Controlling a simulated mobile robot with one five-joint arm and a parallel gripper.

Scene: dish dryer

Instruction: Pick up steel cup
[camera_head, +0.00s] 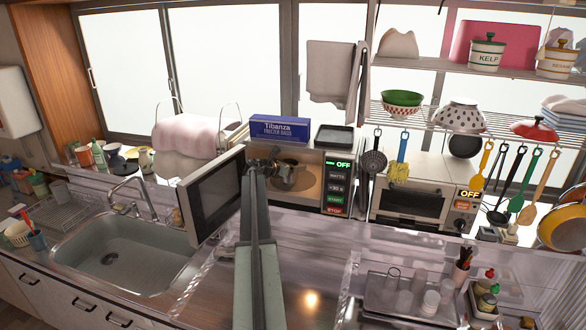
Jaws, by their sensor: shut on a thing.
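My arm reaches up the middle of the view to the open microwave (336,170). My gripper (271,171) is at the microwave's opening, small in the view. It is shut on a shiny grey metal thing, which looks like the steel cup (287,176). The cup shows just right of the gripper, in front of the lit cavity. Whether it touches the cavity floor I cannot tell. The fingertips are too small to make out, and my arm hides part of the opening.
The microwave door (211,197) stands open left of my arm. A blue freezer-bag box (279,128) lies on top. A sink (125,255) is at left. A toaster oven (417,207) and hanging utensils are at right. A tray (376,293) with glasses sits front right.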

